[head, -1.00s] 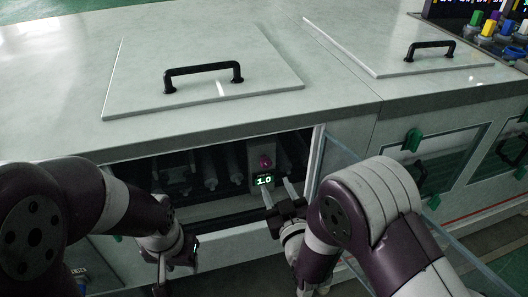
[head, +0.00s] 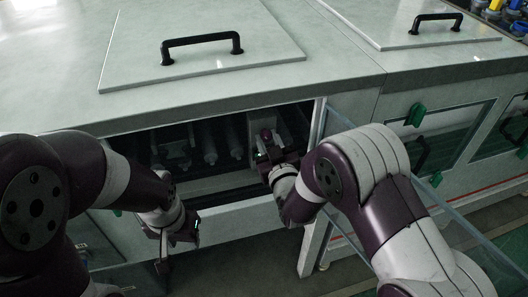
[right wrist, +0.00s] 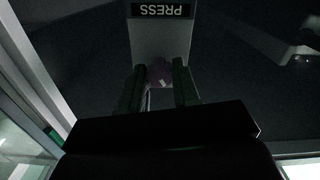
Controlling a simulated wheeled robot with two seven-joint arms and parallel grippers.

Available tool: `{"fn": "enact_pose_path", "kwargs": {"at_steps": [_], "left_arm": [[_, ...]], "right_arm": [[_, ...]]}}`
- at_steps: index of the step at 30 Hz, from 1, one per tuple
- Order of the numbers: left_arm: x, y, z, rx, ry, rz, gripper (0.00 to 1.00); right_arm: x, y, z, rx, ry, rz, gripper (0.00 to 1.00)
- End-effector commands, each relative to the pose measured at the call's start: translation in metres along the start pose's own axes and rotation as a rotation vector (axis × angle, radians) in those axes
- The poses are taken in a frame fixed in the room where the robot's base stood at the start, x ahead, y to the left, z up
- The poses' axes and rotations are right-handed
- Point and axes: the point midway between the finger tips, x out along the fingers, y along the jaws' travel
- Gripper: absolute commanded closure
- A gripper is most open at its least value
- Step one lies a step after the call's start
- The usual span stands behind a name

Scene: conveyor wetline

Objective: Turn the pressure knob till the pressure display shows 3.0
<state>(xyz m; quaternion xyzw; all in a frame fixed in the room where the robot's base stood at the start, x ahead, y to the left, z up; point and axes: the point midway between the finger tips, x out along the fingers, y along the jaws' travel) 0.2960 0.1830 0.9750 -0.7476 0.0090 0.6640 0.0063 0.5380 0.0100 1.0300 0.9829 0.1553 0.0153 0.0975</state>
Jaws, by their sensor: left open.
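The pressure knob (head: 266,134) is purple-pink and sits on a grey panel inside the open bay of the machine. In the right wrist view the knob (right wrist: 160,73) lies between the two fingers of my right gripper (right wrist: 159,78), below an upside-down "PRESS" label (right wrist: 161,10). The fingers stand on either side of it; whether they press on it cannot be told. The pressure display is hidden behind my right gripper in the head view, so its value cannot be read. My left gripper (head: 176,243) is open and empty, in front of the machine and below the bay.
Grey rollers or pipes (head: 208,149) sit in the dark bay left of the knob. A clear door (head: 337,122) stands open at the bay's right edge, close to my right arm. A lid with a black handle (head: 202,47) lies on top.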

Motion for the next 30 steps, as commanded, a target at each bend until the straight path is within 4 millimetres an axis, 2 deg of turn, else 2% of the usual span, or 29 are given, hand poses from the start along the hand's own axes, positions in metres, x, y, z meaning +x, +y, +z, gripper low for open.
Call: {"fn": "enact_pose_path", "kwargs": {"at_steps": [5,12,21,26,30], "left_arm": [[0.0004,0.0000,0.0001,0.000,0.000,0.000,0.57],[0.0052,0.0000,0.0007,0.000,0.000,0.000,0.57],[0.0052,0.0000,0.0006,0.000,0.000,0.000,0.57],[0.0084,0.0000,0.0010,0.000,0.000,0.000,0.57],[0.0077,0.0000,0.0009,0.000,0.000,0.000,0.57]], "right_arm": [[-0.0002,-0.0004,0.0002,-0.010,0.000,-0.001,0.90],[-0.0004,-0.0005,0.0008,-0.277,0.001,-0.001,0.90],[-0.0005,-0.0004,0.0007,-0.312,-0.001,-0.001,0.90],[-0.0004,-0.0004,0.0010,-0.440,0.000,-0.001,0.90],[-0.0005,-0.0003,0.0003,-0.451,0.000,-0.001,0.90]]}}
